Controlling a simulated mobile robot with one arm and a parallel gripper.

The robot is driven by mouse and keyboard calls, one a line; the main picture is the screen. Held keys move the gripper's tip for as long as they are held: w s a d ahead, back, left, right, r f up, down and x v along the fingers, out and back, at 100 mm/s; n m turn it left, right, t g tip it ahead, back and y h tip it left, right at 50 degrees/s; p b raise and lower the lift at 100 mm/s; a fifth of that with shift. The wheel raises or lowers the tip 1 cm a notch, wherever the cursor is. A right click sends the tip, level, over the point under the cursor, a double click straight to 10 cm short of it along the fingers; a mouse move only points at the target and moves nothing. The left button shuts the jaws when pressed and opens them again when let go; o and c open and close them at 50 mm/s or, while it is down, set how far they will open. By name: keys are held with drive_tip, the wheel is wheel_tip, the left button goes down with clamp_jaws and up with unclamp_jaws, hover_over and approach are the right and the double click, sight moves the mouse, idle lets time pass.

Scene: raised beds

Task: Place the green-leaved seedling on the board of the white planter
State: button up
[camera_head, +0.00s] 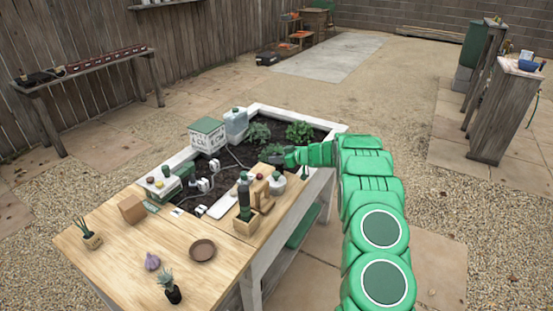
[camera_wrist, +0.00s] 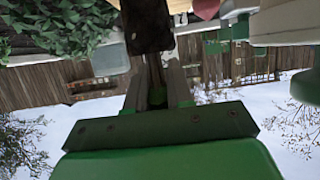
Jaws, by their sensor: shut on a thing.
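The white planter (camera_head: 308,118) holds dark soil and leafy green plants. A light wooden board (camera_head: 249,227) lies along its front right side. My gripper (camera_head: 283,157) is low over the soil beside a green-leaved clump (camera_head: 268,150); the contact is too small to tell in the head view. In the wrist view my gripper (camera_wrist: 157,68) is shut on a dark brown block (camera_wrist: 147,24), perhaps the seedling's root plug. Whether the clump belongs to this block I cannot tell. Green leaves (camera_wrist: 60,25) fill the upper left of the wrist view.
The board carries a dark bottle (camera_head: 243,190), a pale bowl (camera_head: 276,184) and wooden pieces. Other plants (camera_head: 299,131) and a green-lidded white box (camera_head: 207,135) stand behind. The wooden tabletop (camera_head: 150,235) holds a saucer (camera_head: 202,250) and garlic (camera_head: 152,261).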

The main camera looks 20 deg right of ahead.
drive_tip(key=shift+f, duration=0.1)
drive_tip(key=o, duration=0.8)
